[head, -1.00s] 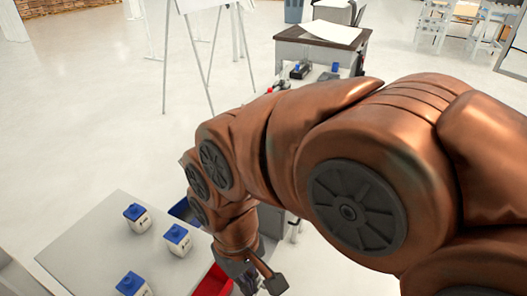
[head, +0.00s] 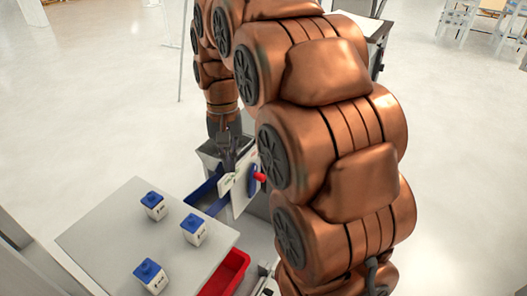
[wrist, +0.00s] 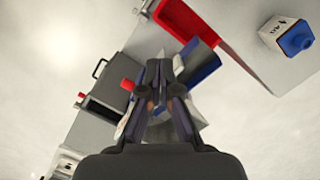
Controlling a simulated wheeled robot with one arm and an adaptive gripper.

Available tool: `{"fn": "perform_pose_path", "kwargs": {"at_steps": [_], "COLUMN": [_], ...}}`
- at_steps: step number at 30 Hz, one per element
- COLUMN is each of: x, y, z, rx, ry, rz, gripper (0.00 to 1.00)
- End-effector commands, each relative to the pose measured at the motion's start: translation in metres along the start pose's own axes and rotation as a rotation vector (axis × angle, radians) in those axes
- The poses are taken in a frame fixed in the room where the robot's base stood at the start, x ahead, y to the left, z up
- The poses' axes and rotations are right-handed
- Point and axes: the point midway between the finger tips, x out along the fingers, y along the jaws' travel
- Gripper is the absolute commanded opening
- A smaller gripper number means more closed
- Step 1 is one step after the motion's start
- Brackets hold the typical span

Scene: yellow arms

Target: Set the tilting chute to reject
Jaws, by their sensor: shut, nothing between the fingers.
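A chute unit with pale, labelled plates (head: 237,192) stands beyond the grey table. A red knob (head: 259,177) shows at its right side; a red knob (wrist: 127,85) also shows left of my fingers in the wrist view. A blue tray (head: 203,192) lies left of the plates, and a red bin (head: 232,270) is nearer, by the table edge. My gripper (head: 229,163) is shut and empty, pointing down at the top of the unit. In the wrist view its fingers (wrist: 158,72) cover much of the chute. I cannot tell which way the chute tilts or whether I touch it.
The grey table (head: 105,235) holds several white jars with blue lids, one of them a near jar (head: 150,275). One jar (wrist: 287,36) shows at upper right in the wrist view. My arm hides the right side of the unit. The floor at left is clear.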

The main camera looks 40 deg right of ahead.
Motion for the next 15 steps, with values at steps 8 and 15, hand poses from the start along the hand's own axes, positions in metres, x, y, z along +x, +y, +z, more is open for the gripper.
{"fn": "perform_pose_path", "kwargs": {"at_steps": [8,15], "x": [-0.012,-0.014], "y": [0.011,0.028], "z": [-0.075,-0.135], "rx": [0.146,0.265], "ry": [0.003,0.001], "rz": [-0.020,-0.037], "gripper": [0.00,0.00]}}
